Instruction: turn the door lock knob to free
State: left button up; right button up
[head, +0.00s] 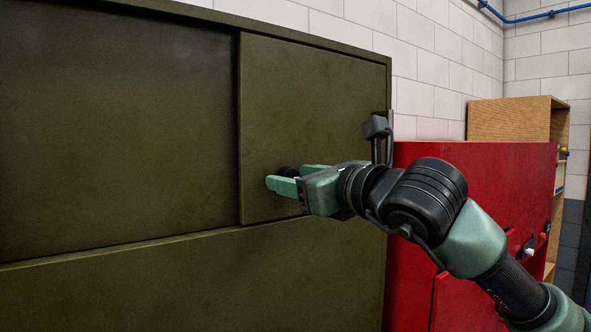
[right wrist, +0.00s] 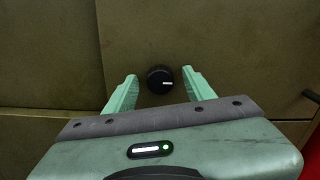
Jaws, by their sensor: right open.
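The door lock knob (right wrist: 160,79) is a small round black knob with a short white mark pointing to the right in the right wrist view. It sits on the olive-green cabinet door (head: 315,120), near the door's lower edge. In the head view the knob (head: 287,171) is partly hidden by my gripper. My right gripper (right wrist: 160,84) is open, with one green finger on each side of the knob and a visible gap to each. It also shows in the head view (head: 284,176). My left gripper is in neither view.
The cabinet's wide flat panels (head: 110,110) lie left of and below the door. A red cabinet (head: 480,165) stands to the right, partly behind my right arm. A wooden shelf (head: 505,118) stands behind it against the white block wall (head: 430,60).

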grip_shut()
jog(key=shift+f+n+b, duration=0.1)
jog(key=shift+n+b, duration=5.05)
jog(key=shift+n, duration=3.75)
grip_release()
